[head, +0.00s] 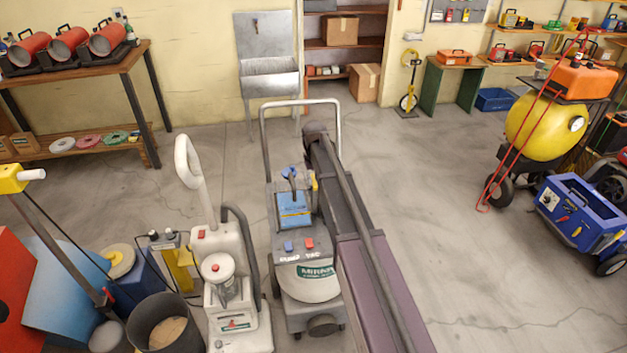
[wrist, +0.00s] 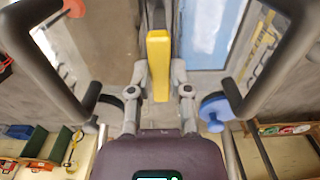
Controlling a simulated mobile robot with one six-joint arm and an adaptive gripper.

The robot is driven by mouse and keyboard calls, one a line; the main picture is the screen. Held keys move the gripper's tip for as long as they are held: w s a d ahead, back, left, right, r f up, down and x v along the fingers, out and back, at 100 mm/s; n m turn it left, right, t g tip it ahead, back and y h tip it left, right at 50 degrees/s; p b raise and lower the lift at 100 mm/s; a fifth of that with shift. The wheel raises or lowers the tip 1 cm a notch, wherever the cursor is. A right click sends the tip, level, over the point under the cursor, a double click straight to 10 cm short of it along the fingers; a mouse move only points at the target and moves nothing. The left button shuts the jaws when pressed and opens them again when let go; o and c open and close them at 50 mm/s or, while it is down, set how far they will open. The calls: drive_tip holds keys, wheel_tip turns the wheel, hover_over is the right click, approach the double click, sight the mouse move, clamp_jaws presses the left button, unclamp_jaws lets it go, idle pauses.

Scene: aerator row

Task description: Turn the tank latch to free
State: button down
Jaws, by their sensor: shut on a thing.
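The yellow tank latch (wrist: 158,62) stands as an upright bar in the middle of the wrist view. My gripper (wrist: 160,88) has one finger on each side of its near end and is shut on it. In the head view only a small yellow piece (head: 315,182) shows beside the blue tank (head: 294,208) of the grey floor machine (head: 297,262). My own arm runs along the right side of that machine and hides the gripper there. How far the latch is turned cannot be told.
The machine's handle frame (head: 301,103) rises behind the tank. A white upright machine (head: 231,290) stands close on the left, with a dark bin (head: 166,325) beside it. A yellow tank cart (head: 541,125) and a blue cart (head: 580,218) stand right. Floor right of my arm is clear.

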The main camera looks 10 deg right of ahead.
drive_tip(key=c, duration=0.6)
unclamp_jaws()
drive_tip(key=shift+o, duration=0.2)
drive_tip(key=shift+m, duration=0.4)
